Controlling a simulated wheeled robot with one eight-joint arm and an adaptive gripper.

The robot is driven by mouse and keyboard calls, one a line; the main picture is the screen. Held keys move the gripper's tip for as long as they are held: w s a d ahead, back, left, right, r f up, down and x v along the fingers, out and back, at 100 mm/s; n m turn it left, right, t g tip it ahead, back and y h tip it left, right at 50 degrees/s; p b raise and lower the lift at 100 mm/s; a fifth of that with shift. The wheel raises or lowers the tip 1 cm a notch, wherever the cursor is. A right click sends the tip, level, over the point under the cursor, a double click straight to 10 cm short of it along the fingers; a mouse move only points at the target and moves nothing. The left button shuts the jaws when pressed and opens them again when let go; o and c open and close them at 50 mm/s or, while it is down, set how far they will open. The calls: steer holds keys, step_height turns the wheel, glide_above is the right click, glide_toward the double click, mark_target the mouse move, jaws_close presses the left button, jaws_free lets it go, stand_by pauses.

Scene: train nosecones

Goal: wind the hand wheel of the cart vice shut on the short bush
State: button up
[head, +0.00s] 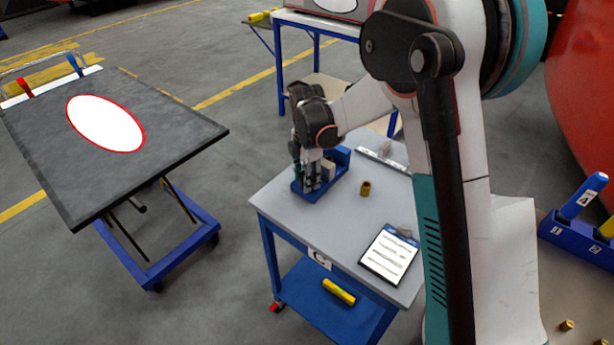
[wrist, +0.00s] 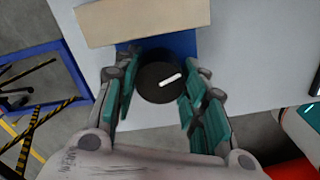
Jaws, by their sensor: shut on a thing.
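The blue cart vice (head: 341,157) stands on the grey cart top, largely hidden behind my gripper (head: 312,172). In the wrist view, the dark round hand wheel (wrist: 157,88) with a white mark lies between the fingers of my gripper (wrist: 160,95), which is shut on it from both sides. The blue vice body (wrist: 183,43) shows beyond the wheel, with a pale beige block (wrist: 150,18) across it. A brass bush (head: 366,188) stands on the cart top right of the vice, apart from it. I cannot see a bush between the vice jaws.
The cart top (head: 290,215) also bears a clipboard (head: 390,254) at its front right. A yellow cylinder (head: 339,291) lies on its lower shelf. A dark-topped trolley (head: 165,135) stands left, with free floor between. Blue holders (head: 580,235) and small brass pieces (head: 567,325) are at right.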

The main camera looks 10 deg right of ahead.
steer(key=shift+m, duration=0.4)
steer(key=o, duration=1.1)
step_height(320, 180, up, 12)
